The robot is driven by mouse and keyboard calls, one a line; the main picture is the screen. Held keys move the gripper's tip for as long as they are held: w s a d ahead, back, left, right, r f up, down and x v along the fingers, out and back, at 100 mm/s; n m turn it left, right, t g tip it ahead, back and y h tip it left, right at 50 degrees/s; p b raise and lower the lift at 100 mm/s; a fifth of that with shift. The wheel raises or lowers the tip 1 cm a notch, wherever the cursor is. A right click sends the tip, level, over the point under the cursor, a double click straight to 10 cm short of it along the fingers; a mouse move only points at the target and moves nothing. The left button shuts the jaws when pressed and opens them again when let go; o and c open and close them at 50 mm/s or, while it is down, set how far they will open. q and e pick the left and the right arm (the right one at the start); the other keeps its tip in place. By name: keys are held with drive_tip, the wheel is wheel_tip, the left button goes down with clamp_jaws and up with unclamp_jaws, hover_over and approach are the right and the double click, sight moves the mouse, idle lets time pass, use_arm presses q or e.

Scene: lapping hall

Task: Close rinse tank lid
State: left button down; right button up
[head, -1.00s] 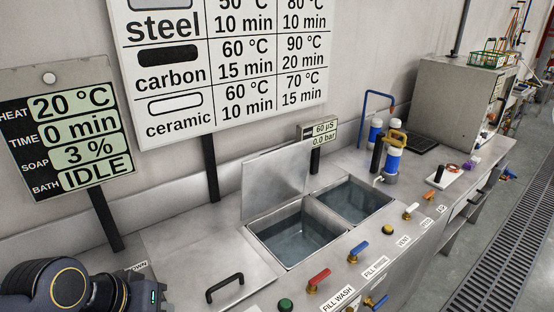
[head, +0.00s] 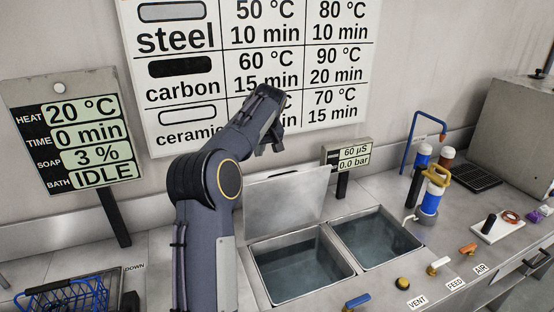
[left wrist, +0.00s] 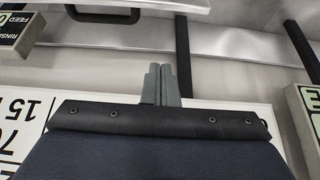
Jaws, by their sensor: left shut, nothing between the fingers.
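A plain metal lid (head: 285,208) stands raised, leaning slightly back, behind the left of two open basins (head: 300,268) filled with water. The right basin (head: 378,240) is uncovered too. My left gripper (head: 268,148) is above and behind the lid's top edge, in front of the wall chart, apart from the lid. In the left wrist view its fingers (left wrist: 160,84) are shut and empty. A metal panel at the top of that view, seemingly the lid's back, carries a black handle (left wrist: 104,14). My right gripper is not in view.
A status panel (head: 72,135) stands on a post at left, and a small gauge display (head: 347,155) right of the lid. A wall chart (head: 300,60) hangs behind. A blue wire basket (head: 62,298) sits lower left. Filter bottles (head: 430,200) and valve handles line the right side.

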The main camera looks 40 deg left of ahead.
use_arm(q)
drive_tip(key=f+p, duration=0.1)
drive_tip(key=f, duration=0.1)
drive_tip(key=f+p, duration=0.1)
drive_tip(key=f, duration=0.2)
drive_tip(key=f+p, duration=0.1)
drive_tip(key=f, duration=0.2)
drive_tip(key=shift+w+a+f, duration=0.1)
drive_tip(key=shift+a+f, duration=0.05)
drive_tip(key=shift+a, duration=0.15)
drive_tip(key=shift+d+f, duration=0.15)
